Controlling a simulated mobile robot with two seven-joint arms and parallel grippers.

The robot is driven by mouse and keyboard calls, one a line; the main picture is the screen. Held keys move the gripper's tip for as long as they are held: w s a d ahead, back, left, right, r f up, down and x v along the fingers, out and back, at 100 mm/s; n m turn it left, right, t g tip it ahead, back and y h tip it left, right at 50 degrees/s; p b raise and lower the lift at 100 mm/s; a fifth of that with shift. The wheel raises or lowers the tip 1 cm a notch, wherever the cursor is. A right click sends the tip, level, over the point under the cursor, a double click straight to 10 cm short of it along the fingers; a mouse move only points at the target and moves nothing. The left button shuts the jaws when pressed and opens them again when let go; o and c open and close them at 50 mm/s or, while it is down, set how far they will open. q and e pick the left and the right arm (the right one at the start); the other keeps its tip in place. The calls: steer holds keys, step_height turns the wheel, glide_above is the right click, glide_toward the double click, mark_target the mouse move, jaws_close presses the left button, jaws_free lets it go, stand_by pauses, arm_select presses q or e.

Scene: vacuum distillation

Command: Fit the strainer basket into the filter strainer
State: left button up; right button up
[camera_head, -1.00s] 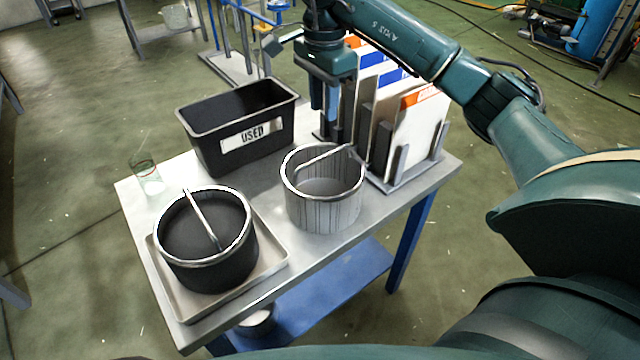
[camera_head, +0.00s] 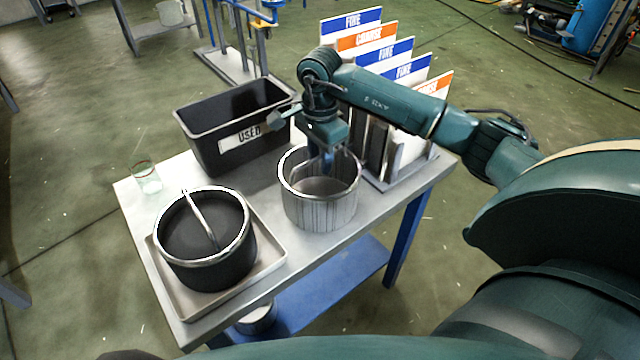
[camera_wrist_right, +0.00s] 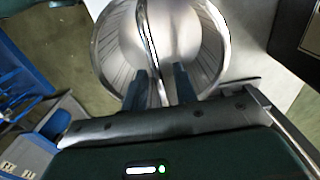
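A light metal strainer basket (camera_head: 322,208) with a bright rim and a bar handle stands upright on the metal table. My right gripper (camera_head: 327,160) is just over it, pointing down at the handle. In the right wrist view, the basket (camera_wrist_right: 205,50) lies below the open fingers (camera_wrist_right: 160,75). Its handle (camera_wrist_right: 150,40) runs between them with a gap visible on each side. A second basket (camera_head: 212,272), dark with a similar rim and handle, stands in a shallow tray. I cannot identify the filter strainer for certain. My left gripper is not in view.
A black bin marked USED (camera_head: 215,158) stands behind the baskets. A rack of FINE and COARSE cards (camera_head: 410,155) stands at the right, close to my right arm. A glass beaker (camera_head: 147,180) stands at the table's left. The tray (camera_head: 190,308) fills the front.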

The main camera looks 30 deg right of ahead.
steer(key=shift+f, duration=0.15)
steer(key=shift+c, duration=0.2)
jaws_close()
stand_by(0.3)
stand_by(1.2)
